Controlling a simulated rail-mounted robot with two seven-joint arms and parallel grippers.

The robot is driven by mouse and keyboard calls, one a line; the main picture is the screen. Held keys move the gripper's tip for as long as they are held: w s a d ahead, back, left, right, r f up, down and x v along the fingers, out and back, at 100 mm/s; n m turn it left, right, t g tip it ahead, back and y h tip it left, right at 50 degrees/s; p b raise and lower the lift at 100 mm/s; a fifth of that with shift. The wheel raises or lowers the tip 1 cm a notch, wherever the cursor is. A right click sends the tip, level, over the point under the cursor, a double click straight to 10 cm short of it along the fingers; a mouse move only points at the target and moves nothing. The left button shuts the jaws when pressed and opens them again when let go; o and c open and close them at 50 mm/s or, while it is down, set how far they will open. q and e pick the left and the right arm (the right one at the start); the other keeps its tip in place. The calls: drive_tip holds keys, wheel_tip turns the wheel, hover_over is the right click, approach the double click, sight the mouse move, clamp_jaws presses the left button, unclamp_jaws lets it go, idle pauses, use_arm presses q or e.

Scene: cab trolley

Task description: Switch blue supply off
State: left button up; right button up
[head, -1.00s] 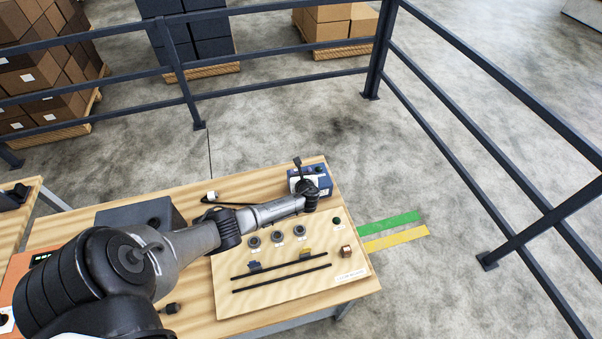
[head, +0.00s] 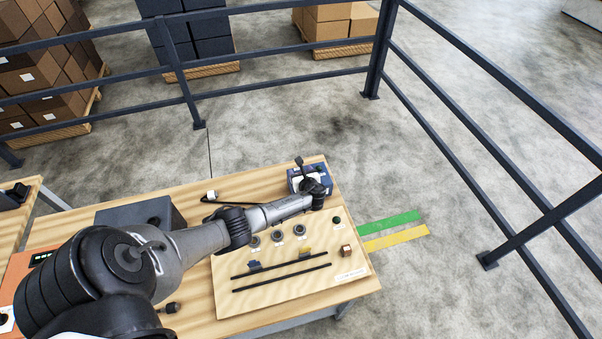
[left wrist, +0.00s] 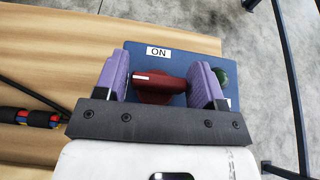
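The blue supply box (head: 296,184) stands at the far right corner of the wooden table. In the left wrist view, its blue face (left wrist: 205,48) carries an ON label (left wrist: 158,52), a red knob (left wrist: 158,86) with a white line pointing left, and a green round part (left wrist: 221,77). Another label by the right finger is mostly hidden. My left gripper (left wrist: 163,80) has its purple fingers apart on either side of the red knob; firm contact cannot be made out. In the head view my left gripper (head: 306,172) covers part of the box. My right gripper is not in view.
A pale board (head: 300,275) with several round sockets and two black rails lies in front of the box. A dark grey box (head: 140,212) stands left. A dark cable (left wrist: 30,95) lies left of the supply. Railings surround the table at a distance.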

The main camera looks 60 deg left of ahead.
use_arm(q)
drive_tip(key=o, duration=0.3)
drive_tip(key=p+v, duration=0.2)
drive_tip(key=v, duration=1.2)
drive_tip(key=shift+f, duration=0.1)
idle(0.4)
